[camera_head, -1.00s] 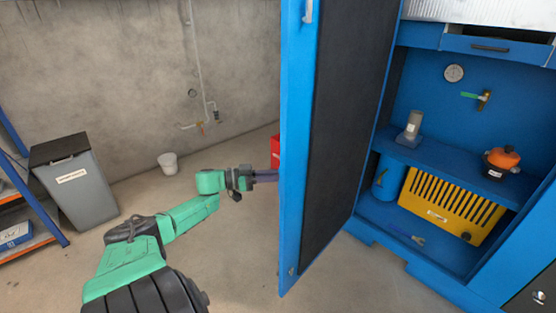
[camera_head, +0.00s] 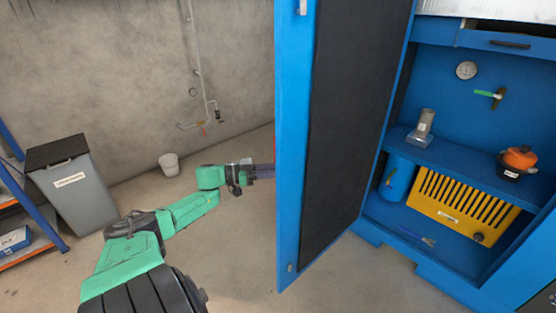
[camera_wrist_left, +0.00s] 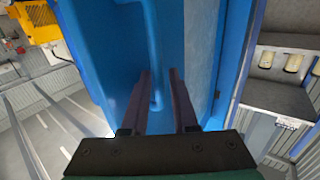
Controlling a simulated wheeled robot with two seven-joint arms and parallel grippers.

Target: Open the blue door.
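The blue door (camera_head: 290,150) stands swung open from the blue cabinet, its dark inner panel facing the head camera. My left gripper (camera_head: 264,171) reaches in from the left to the door's outer side; its fingertips are hidden behind the door edge in the head view. In the left wrist view, my left gripper (camera_wrist_left: 160,95) has its two fingers apart, on either side of the lower end of a blue bar handle (camera_wrist_left: 152,50) on the door face. I see no clear contact between fingers and handle. My right gripper is in neither view.
The cabinet interior (camera_head: 440,85) holds a yellow slatted unit (camera_head: 462,203), an orange-topped pot (camera_head: 517,160) and a grey fitting (camera_head: 422,127). Floor near the door's left is clear.

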